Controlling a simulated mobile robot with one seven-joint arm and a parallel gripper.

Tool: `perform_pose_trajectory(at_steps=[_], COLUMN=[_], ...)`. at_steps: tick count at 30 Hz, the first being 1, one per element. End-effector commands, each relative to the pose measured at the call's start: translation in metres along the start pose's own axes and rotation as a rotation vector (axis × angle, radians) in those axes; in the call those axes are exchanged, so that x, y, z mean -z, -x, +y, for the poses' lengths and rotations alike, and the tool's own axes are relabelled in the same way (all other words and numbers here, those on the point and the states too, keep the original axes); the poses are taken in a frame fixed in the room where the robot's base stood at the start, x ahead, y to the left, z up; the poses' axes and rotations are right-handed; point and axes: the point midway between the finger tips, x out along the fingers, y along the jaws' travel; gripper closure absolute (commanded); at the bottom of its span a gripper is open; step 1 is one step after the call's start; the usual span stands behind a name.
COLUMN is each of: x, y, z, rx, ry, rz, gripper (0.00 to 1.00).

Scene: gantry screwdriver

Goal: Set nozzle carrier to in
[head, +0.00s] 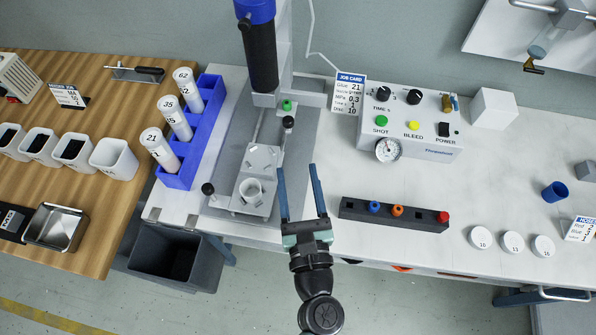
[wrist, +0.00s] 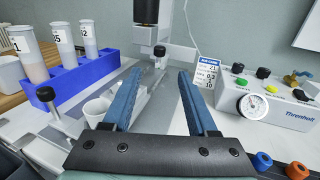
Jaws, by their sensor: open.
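The gantry stand (head: 286,50) holds an upright black tool body (head: 260,58) with a blue top. Below it, a light plate (head: 257,165) and a front block carrying a white cup-like ring (head: 251,190) sit on the grey base. I cannot tell for certain which part is the nozzle carrier. A black-knobbed lever (head: 289,122) stands beside the column; it also shows in the wrist view (wrist: 159,50). Another black knob (head: 208,189) is at the front left. My gripper (head: 297,168) is open and empty, to the right of the cup block, fingers pointing toward the lever.
A blue rack (head: 205,130) with labelled tubes stands left. The control box (head: 410,120) and job card (head: 348,92) are at the back right. A dark nozzle strip (head: 360,213) lies right of my gripper. Bare white table (head: 480,190) lies beyond it.

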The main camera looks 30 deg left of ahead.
Motion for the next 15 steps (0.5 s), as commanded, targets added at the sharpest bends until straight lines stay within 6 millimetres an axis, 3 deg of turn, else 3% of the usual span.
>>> perform_pose_trajectory(at_steps=[2,8,12,15], x=[0.000,-0.001,-0.002,-0.003], y=[0.000,-0.005,-0.014,-0.018], z=[0.000,-0.009,-0.028,-0.047], rx=[0.000,-0.014,-0.055,-0.090], ry=[0.000,0.120,0.450,0.750], rz=[0.000,-0.017,-0.055,-0.089], gripper=[0.42,0.78,1.00,1.00])
